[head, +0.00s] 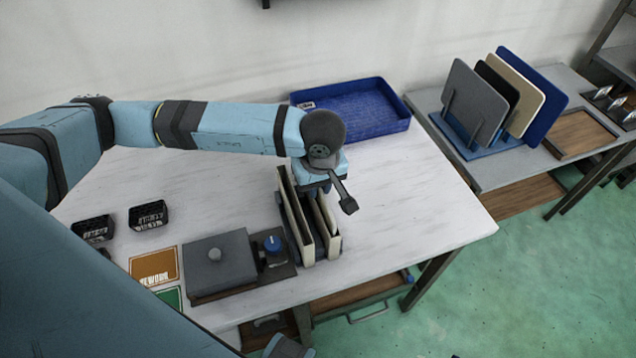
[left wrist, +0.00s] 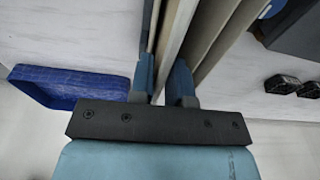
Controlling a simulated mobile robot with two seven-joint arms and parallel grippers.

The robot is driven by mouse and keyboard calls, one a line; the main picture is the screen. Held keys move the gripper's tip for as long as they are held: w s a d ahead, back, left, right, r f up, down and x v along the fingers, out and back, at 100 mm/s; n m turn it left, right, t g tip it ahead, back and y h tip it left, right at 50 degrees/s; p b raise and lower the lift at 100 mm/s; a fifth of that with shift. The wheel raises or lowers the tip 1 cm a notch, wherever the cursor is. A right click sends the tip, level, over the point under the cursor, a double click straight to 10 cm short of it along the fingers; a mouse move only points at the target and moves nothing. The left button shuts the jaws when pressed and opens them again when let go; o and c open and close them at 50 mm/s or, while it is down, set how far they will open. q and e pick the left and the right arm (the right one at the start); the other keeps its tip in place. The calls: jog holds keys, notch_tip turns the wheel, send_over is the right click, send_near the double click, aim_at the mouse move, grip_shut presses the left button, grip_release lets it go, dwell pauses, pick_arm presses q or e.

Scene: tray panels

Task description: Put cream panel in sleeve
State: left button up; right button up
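My left gripper (head: 322,187) points down over a group of upright panels at the front of the white table. In the left wrist view its two blue fingers (left wrist: 162,82) stand close together on either side of a thin cream panel (left wrist: 176,32) that fills the narrow gap. In the head view the cream panel (head: 327,222) stands upright between or against the walls of the sleeve (head: 296,222); the gripper hides its top. How deep it sits cannot be told.
Left of the sleeve stand a grey box with a knob (head: 218,258) and a blue knob (head: 272,244). A blue tray (head: 365,128) lies at the back. A rack (head: 462,133) of upright panels stands on the right-hand table. The white table right of the sleeve is clear.

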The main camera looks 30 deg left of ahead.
pick_arm(q)
jog(key=o, duration=0.3)
notch_tip(320, 180, up, 14)
jog(key=s+d, duration=0.1)
jog(key=shift+b, duration=0.4)
jog(key=shift+d+f, duration=0.15)
